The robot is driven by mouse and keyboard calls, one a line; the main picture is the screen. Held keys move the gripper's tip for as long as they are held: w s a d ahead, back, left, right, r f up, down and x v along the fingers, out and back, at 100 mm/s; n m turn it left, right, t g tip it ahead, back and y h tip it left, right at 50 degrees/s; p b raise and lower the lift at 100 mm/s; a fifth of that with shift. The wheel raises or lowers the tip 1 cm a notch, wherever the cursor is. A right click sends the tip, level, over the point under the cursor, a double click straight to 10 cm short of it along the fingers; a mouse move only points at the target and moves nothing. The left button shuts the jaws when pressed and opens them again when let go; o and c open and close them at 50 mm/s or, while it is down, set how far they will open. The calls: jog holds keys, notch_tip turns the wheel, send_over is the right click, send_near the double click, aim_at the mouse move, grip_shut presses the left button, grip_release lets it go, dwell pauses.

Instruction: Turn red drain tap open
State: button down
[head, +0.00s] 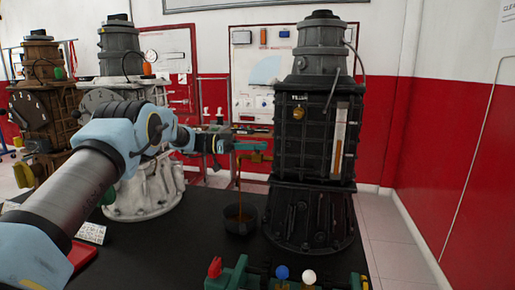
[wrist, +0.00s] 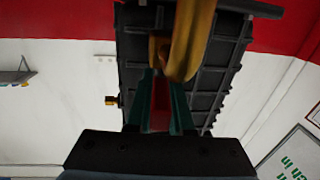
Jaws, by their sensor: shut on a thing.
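The black engine trainer (head: 318,130) stands upright on the dark table at right. A brass drain tap (head: 256,157) sticks out from its left side. My gripper (head: 262,146) is at this tap, with its green fingers just above the brass body. In the wrist view, the fingers are shut on a red tap handle (wrist: 160,116), with brass parts (wrist: 197,40) beyond and above it. The head view hides the handle. A thin brown stream (head: 239,188) runs down from the tap's outer end towards a black bowl (head: 239,222) on the table.
A white engine trainer (head: 145,185) and a brown one (head: 40,105) stand at left, behind my arm. A green fitting with a red knob (head: 215,268), a blue knob (head: 282,272) and a white knob (head: 309,277) sit at the front edge.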

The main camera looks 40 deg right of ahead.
jog(key=shift+r+m+g+y, duration=0.15)
jog(key=shift+m+g+y, duration=0.55)
jog(key=shift+m+y, duration=0.25)
jog(key=c, duration=0.8)
grip_release()
